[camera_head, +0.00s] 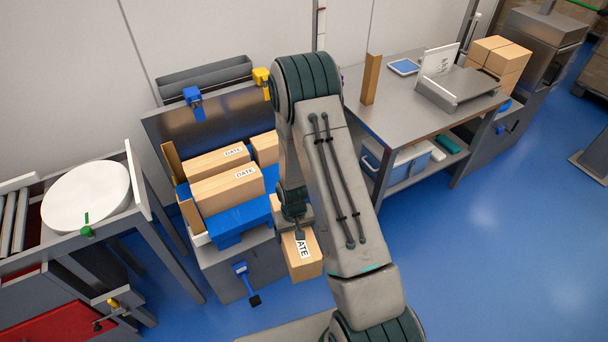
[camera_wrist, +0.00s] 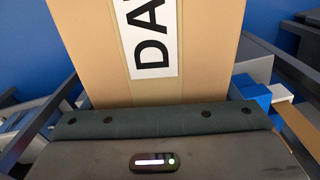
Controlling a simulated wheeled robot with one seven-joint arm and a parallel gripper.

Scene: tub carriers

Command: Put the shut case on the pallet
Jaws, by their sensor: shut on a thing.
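My gripper (camera_head: 297,232) is shut on a brown case (camera_head: 306,266), whose top looks closed and bears a white DATE label. In the wrist view the case (camera_wrist: 205,40) fills the upper middle, against the dark pad of my gripper (camera_wrist: 160,118). The held case hangs at the front right of the blue pallet (camera_head: 228,238), apparently beside its edge; its height above the floor is hard to tell. On the pallet stand several brown cases, among them a front one (camera_head: 222,196) and a back one (camera_head: 212,163). My arm hides the pallet's right part.
A brown corner board (camera_head: 171,160) stands at the pallet's left. A steel table (camera_head: 400,100) is at right, with a tablet (camera_head: 404,67) and another upright board (camera_head: 371,80). A round white disc (camera_head: 86,196) lies on the left bench.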

